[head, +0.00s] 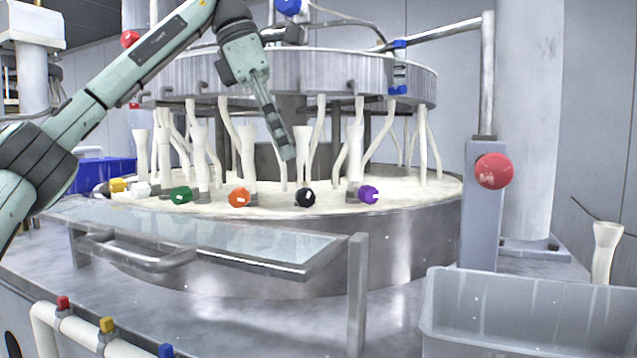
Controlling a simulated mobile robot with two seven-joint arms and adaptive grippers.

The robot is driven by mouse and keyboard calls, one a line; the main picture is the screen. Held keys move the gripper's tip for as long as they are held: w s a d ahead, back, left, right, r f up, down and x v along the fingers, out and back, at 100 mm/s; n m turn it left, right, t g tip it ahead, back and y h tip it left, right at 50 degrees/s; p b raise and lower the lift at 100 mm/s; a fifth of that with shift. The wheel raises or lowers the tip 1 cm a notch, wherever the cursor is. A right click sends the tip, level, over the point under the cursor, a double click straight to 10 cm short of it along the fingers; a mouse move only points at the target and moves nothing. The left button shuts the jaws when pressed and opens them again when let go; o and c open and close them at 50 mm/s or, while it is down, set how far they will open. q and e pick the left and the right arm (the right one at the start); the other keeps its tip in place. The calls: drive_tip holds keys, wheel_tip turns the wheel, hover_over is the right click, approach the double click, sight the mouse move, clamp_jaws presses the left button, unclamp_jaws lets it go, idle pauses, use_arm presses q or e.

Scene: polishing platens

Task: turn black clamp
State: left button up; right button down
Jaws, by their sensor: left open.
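The black clamp (305,197) is a small dark knob with a white mark, on the near edge of the cream-coloured round platen (420,196). It sits between the orange clamp (239,198) and the purple clamp (368,195). My left gripper (287,153) comes down from the upper left, its fingers pointing down just above and slightly left of the black clamp. It is open and apart from the clamp, with nothing seen between the fingers. My right gripper is not in view.
Green (181,196), white and yellow clamps line the platen's left edge. White hoses hang from the upper metal ring (300,75). A glass panel with a handle (215,240) stands in front. A grey bin (530,310) and a post with a red button (493,171) stand right.

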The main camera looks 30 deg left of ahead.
sight(302, 189)
use_arm(q)
drive_tip(key=x, duration=0.7)
drive_tip(key=shift+d+f+b, duration=0.1)
drive_tip(key=shift+f+b, duration=0.05)
drive_tip(key=shift+b, duration=0.2)
drive_tip(key=shift+d+f, duration=0.1)
drive_tip(key=shift+f, duration=0.05)
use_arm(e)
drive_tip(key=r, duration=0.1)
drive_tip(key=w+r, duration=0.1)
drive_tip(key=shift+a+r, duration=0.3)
